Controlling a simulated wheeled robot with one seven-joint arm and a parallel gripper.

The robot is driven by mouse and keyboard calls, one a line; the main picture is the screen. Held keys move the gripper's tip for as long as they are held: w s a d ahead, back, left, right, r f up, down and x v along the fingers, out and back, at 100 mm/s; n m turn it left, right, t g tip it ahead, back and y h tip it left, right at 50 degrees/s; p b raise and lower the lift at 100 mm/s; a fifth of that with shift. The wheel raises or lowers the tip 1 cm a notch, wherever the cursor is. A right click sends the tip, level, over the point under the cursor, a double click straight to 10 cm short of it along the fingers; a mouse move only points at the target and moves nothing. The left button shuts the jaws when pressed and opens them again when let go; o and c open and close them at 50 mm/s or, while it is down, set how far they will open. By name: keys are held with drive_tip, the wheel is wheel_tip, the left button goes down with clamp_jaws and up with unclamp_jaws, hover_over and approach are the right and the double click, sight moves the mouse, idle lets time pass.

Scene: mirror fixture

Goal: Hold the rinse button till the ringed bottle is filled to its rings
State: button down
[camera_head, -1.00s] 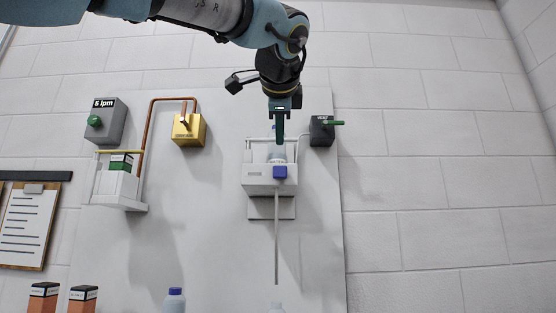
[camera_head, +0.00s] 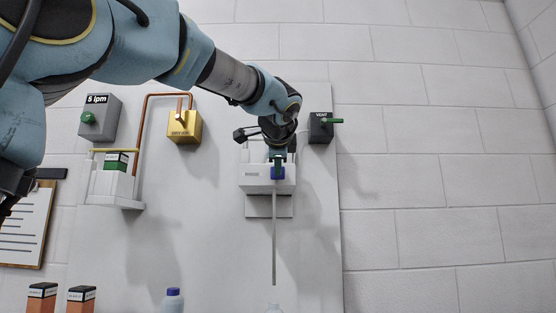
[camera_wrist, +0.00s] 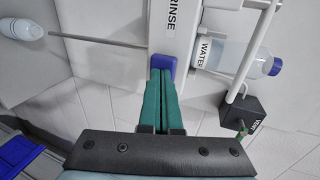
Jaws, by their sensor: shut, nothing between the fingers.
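The blue rinse button (camera_head: 277,174) is on the front of a white box (camera_head: 255,182); the wrist view shows the button (camera_wrist: 163,66) beside the word RINSE. My gripper (camera_head: 278,160) is shut and empty, its green fingertips (camera_wrist: 161,74) at the button. They appear to touch it; I cannot tell how far it is pressed. A thin grey tube (camera_head: 274,240) runs down from the box. A pale bottle (camera_head: 275,308) stands below its end, cut off by the frame; it also shows in the wrist view (camera_wrist: 27,30). Its rings and fill level are not clear.
A WATER bottle (camera_wrist: 232,57) with a blue cap sits in the white holder. A black VENT box (camera_head: 321,127) with a green lever is close on the right. A yellow valve box (camera_head: 184,127) and grey 5 lpm box (camera_head: 99,119) are left. A blue-capped bottle (camera_head: 173,301) stands below.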

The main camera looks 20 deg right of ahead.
drive_tip(key=shift+w+d+r+p, duration=0.1)
drive_tip(key=shift+w+d+p, duration=0.25)
drive_tip(key=shift+w, duration=0.7)
idle(1.2)
